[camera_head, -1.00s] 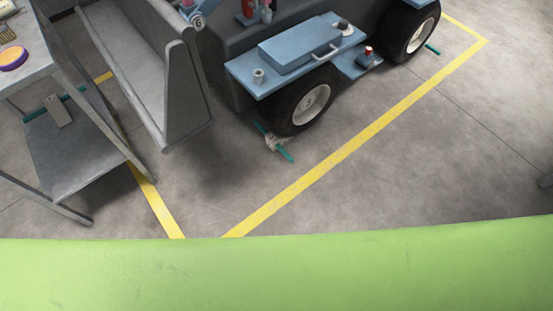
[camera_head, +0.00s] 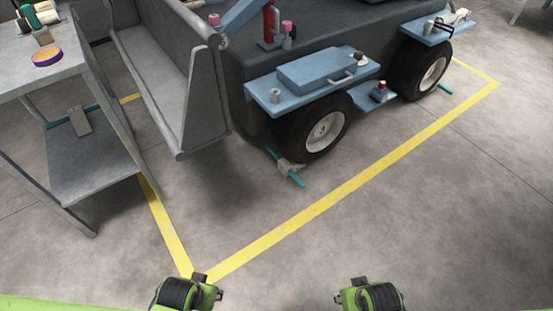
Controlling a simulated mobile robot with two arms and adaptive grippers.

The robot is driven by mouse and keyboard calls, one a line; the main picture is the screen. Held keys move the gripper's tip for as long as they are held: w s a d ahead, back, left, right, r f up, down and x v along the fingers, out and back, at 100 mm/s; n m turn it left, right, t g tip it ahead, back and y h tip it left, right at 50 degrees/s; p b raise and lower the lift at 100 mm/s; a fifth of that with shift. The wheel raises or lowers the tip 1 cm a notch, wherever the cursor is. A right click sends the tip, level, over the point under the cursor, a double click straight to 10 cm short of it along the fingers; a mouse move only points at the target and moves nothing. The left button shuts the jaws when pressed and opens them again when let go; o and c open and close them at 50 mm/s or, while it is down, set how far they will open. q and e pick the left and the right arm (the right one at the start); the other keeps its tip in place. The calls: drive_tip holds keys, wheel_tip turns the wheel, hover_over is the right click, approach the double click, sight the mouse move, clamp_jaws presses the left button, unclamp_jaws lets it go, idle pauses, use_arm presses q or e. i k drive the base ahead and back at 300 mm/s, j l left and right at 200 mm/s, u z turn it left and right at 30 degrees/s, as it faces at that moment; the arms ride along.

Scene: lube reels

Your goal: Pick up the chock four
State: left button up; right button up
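A grey chock with a teal bar (camera_head: 285,167) lies on the floor against the tyre of the nearer wheel. A teal bar end (camera_head: 444,89) shows on the floor beside the farther wheel, with the rest hidden. Another grey piece with a teal bar (camera_head: 79,121) rests on the lower shelf of the bench at the left. I cannot read a number on any of them. Green and black parts of my two arms show at the bottom edge, but no gripper fingers are visible.
The dark vehicle (camera_head: 355,45) with blue side steps and a grey bucket (camera_head: 165,70) stands beyond. The metal bench (camera_head: 65,72) with a purple-and-orange roll (camera_head: 47,57) is at the left. Yellow floor lines (camera_head: 330,201) meet in front. Floor at the right is clear.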

sight(79, 119)
drive_tip(key=u, duration=1.5)
